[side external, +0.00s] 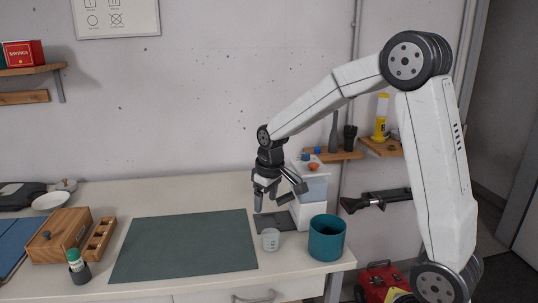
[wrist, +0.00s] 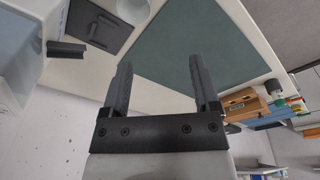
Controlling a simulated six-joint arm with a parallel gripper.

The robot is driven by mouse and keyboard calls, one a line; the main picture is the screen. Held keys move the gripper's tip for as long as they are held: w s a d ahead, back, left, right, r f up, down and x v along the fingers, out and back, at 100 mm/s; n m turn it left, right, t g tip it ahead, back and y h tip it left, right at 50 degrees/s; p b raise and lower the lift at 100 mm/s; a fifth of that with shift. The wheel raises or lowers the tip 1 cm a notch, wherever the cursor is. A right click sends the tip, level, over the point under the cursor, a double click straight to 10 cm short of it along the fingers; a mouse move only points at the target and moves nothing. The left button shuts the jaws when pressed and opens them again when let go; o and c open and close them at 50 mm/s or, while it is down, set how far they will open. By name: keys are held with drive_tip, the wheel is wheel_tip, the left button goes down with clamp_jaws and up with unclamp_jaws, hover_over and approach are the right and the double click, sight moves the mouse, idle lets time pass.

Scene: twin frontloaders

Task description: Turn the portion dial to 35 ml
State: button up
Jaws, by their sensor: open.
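A white dispenser with a clear bluish container (side external: 313,187) stands near the right end of the counter. Small blue and orange round parts sit near its top; I cannot tell whether either is the portion dial. No scale or 35 ml mark is readable. My gripper (side external: 277,195) is open and empty, pointing down just left of the dispenser and partly covering it. In the wrist view my gripper (wrist: 159,66) is open with nothing between its fingers. The dispenser's pale body (wrist: 22,65) shows at the left there, with a dark part (wrist: 66,50) sticking out.
A dark plate (side external: 268,222) lies before the dispenser, with a small clear measuring cup (side external: 270,240) beside it. A teal bin (side external: 326,240) stands at the right front edge. A green mat (side external: 185,245) leaves free room at left. Wooden boxes (side external: 62,235) stand farther left.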

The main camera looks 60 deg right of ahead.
drive_tip(key=w+d+r, duration=0.2)
drive_tip(key=d+r, duration=0.1)
drive_tip(key=d, duration=0.3)
drive_tip(key=w+d+r, duration=0.3)
drive_tip(key=d, duration=0.4)
wheel_tip(320, 180, up, 5)
drive_tip(key=g, duration=0.2)
hover_over(306, 153)
drive_tip(key=shift+w+a, duration=0.3)
drive_tip(key=shift+a, duration=0.1)
drive_tip(key=shift+s+d+r, duration=0.25)
drive_tip(key=shift+d, duration=0.2)
drive_tip(key=shift+f, duration=0.1)
drive_tip(key=shift+f, duration=3.85)
clamp_jaws()
